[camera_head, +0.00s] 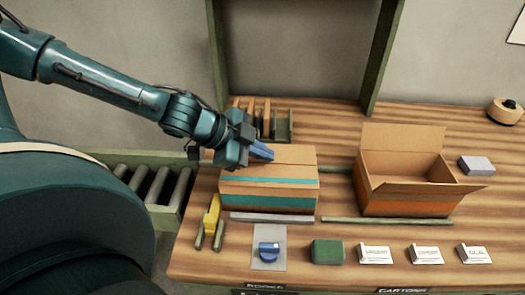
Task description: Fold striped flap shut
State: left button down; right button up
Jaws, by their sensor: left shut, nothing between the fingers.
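A cardboard box with teal stripes (268,196) stands left of the table's middle. Its top looks flat and closed, with a teal stripe along the upper front edge. My left gripper (268,152) is shut and empty, over the back left part of this box's top; I cannot tell if it touches. The gripper and wrist hide the top's back left corner. A second cardboard box (408,203) with an orange band stands to the right, open, with its flaps raised or spread. My right gripper is not in view.
A wooden rack (283,126) stands close behind the gripper. A roller conveyor (155,187) lies left. In front are a yellow object (213,215), a blue stamp-like object (269,250), a green block (327,252) and white cards (426,254). A grey block (476,166) lies right.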

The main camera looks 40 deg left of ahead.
aim_at(261, 167)
pick_arm(q)
jog(key=shift+r+p, duration=0.3)
jog(key=shift+r, duration=0.25)
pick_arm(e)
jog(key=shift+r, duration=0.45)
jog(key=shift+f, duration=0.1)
